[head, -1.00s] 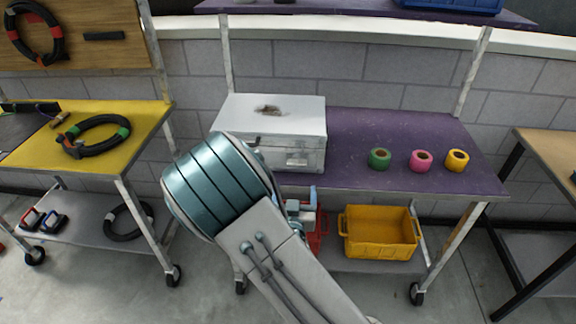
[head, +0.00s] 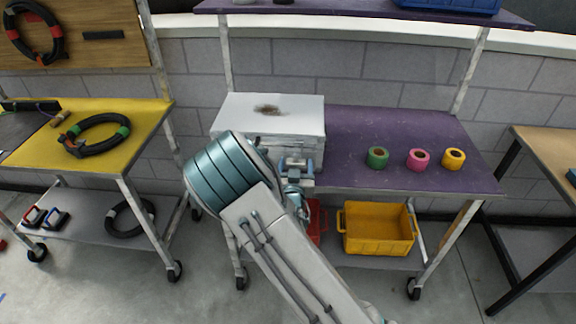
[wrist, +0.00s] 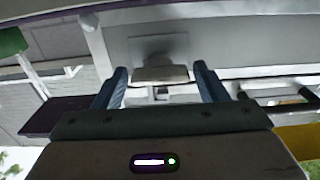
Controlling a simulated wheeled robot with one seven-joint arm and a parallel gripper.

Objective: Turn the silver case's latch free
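The silver case (head: 268,112) sits shut at the left end of the purple cart top, with a brown smudge on its lid. My gripper (head: 297,166) is at the right part of the case's front face. In the wrist view my gripper (wrist: 161,82) is open, with its two blue fingers apart. The case's latch, a pale plate (wrist: 160,74), shows between the fingertips, with clear gaps on both sides. I cannot tell whether the fingertips reach past it. In the head view my arm and gripper hide the latch and part of the front face.
Green (head: 377,157), pink (head: 418,159) and yellow (head: 453,158) tape rolls stand on the purple top (head: 400,130) right of the case. A yellow crate (head: 378,230) is on the shelf below. A yellow cart (head: 60,155) with a black cable coil (head: 95,136) stands left.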

